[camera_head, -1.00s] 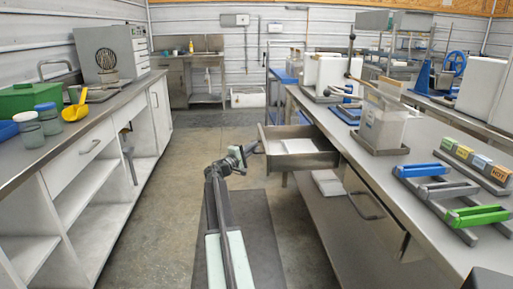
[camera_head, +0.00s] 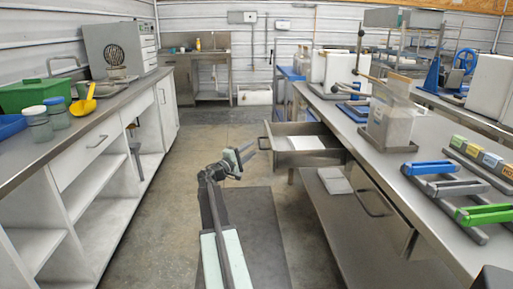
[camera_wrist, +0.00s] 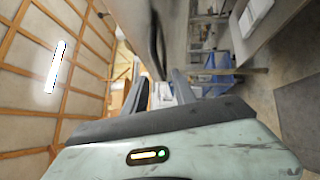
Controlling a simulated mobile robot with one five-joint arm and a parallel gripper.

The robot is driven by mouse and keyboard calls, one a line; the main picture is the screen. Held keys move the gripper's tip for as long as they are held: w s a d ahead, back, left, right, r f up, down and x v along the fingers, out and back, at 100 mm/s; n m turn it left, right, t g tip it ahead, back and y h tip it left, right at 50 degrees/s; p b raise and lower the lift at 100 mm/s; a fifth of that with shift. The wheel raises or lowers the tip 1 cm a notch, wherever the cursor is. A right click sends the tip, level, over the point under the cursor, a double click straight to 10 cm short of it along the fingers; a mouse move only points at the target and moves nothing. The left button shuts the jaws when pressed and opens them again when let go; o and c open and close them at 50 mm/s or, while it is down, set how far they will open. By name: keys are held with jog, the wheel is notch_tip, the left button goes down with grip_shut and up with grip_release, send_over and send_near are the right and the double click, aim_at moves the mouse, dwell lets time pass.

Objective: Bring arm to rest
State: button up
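My gripper (camera_head: 250,152) is in the aisle in the head view, at the end of my low-held arm. It is just left of a drawer (camera_head: 312,158) that stands pulled out from the right bench. The drawer's handle (camera_head: 267,135) is close to the fingertips, and I see no grip on it. In the wrist view my two dark fingers (camera_wrist: 158,90) stand apart with nothing clearly between them. A dark curved bar (camera_wrist: 156,42) runs close beyond the fingers there; it may be the drawer handle.
The right bench (camera_head: 400,172) carries a clear hopper (camera_head: 390,122) and coloured racks. A shelf lies below it with a white block (camera_head: 334,181). The left counter (camera_head: 112,108) holds a green bin (camera_head: 35,94), jars and a yellow scoop. The aisle floor (camera_head: 215,140) is open.

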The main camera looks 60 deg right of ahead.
jog(key=shift+w+a+f, duration=0.1)
jog(key=shift+w+a, duration=0.05)
jog(key=shift+a, duration=0.55)
